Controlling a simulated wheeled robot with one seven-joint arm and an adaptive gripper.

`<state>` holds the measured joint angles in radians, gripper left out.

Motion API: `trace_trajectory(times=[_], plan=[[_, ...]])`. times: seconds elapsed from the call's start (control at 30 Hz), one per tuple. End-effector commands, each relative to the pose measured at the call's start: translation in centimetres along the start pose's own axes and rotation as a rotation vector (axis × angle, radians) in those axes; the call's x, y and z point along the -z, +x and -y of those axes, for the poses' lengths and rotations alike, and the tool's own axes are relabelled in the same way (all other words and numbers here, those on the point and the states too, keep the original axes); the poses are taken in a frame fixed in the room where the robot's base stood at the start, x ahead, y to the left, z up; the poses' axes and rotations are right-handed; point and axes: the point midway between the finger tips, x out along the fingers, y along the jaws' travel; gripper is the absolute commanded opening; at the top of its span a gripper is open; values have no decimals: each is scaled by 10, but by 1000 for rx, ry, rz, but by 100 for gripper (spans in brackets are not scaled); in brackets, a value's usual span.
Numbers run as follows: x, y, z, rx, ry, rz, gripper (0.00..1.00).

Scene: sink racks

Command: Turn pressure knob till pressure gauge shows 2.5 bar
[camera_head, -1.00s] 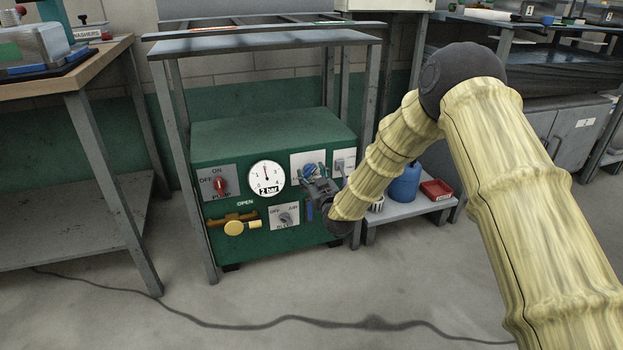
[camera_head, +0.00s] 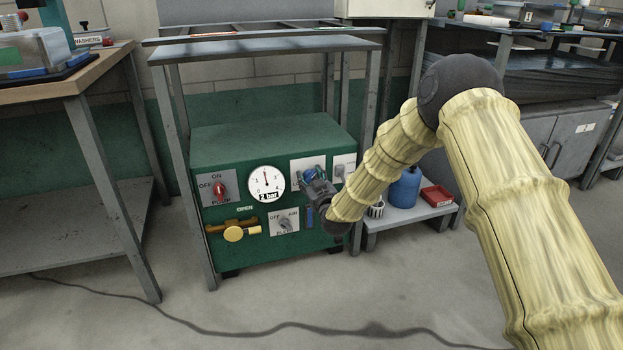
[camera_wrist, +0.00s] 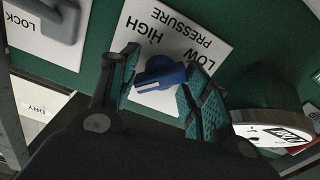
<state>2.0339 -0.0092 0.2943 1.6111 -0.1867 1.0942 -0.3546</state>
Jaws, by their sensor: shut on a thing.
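The pressure gauge (camera_head: 266,184) is a round white dial on the green cabinet. Its needle points about straight up and its label reads "2 bar". It also shows at a slant in the wrist view (camera_wrist: 272,124). The blue pressure knob (camera_wrist: 160,77) has a white pointer line and sits on a white plate (camera_wrist: 150,30) marked LOW, HIGH and PRESSURE. My gripper (camera_wrist: 163,88) is shut on the knob, one teal-padded finger on each side. In the head view my gripper (camera_head: 311,178) covers most of the knob.
The red pump switch (camera_head: 219,189), the yellow valve handle (camera_head: 234,234) and an air/bleed switch (camera_head: 285,221) share the panel. A lock lever (camera_wrist: 62,18) is close beside the plate. A low shelf at right holds a blue container (camera_head: 405,187) and red tray (camera_head: 437,195).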

Motion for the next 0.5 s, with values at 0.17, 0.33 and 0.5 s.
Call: trace_trajectory(times=[0.17, 0.33, 0.5], plan=[[3, 0, -1, -1, 76, 1, 24], [4, -1, -1, -1, 190, 2, 24], [3, 0, -2, -1, 312, 1, 24]])
